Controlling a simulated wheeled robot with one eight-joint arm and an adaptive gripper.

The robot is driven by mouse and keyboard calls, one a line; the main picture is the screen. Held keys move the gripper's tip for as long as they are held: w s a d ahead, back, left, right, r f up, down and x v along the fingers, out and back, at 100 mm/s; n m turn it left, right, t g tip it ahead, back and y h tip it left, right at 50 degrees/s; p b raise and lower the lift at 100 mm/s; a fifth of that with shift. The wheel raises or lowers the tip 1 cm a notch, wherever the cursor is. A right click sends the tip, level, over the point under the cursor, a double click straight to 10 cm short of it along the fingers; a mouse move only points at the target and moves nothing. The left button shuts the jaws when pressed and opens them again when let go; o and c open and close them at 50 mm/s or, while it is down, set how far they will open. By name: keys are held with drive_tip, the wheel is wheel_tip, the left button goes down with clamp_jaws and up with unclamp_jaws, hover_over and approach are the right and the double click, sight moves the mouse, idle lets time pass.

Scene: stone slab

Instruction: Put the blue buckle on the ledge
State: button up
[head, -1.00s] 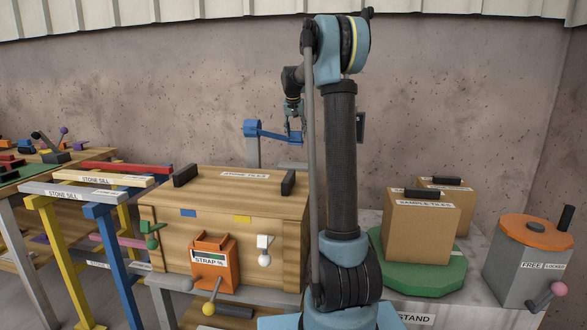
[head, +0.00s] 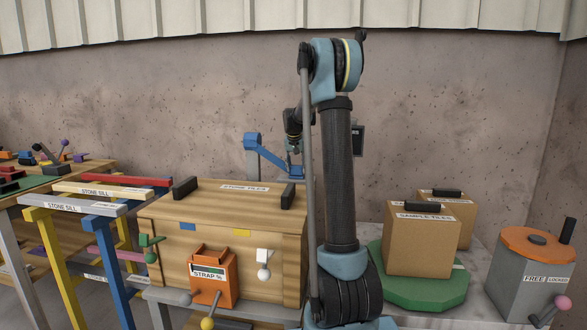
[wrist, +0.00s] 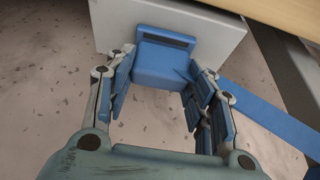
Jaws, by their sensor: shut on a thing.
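The blue buckle (wrist: 160,65) is a blue block with a dark slot, between the fingers of my gripper (wrist: 158,90) in the wrist view. My gripper is shut on it. A pale grey flat surface, seemingly the ledge (wrist: 205,38), lies just behind or under the buckle; I cannot tell whether they touch. A blue strap (wrist: 265,115) runs off to the lower right. In the head view the strap (head: 275,156) slopes down from a blue head (head: 252,141) on a grey post to my gripper (head: 294,146).
A wooden crate (head: 220,212) with black handles stands in front of my gripper; its edge shows in the wrist view (wrist: 285,12). Cardboard boxes (head: 420,245) sit on a green base at right, beside a grey bin (head: 530,275). Trestles (head: 105,245) stand at left.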

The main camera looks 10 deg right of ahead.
drive_tip(key=o, duration=1.1)
drive_tip(key=shift+r, duration=0.1)
drive_tip(key=v, duration=1.2)
drive_tip(key=shift+s, duration=0.1)
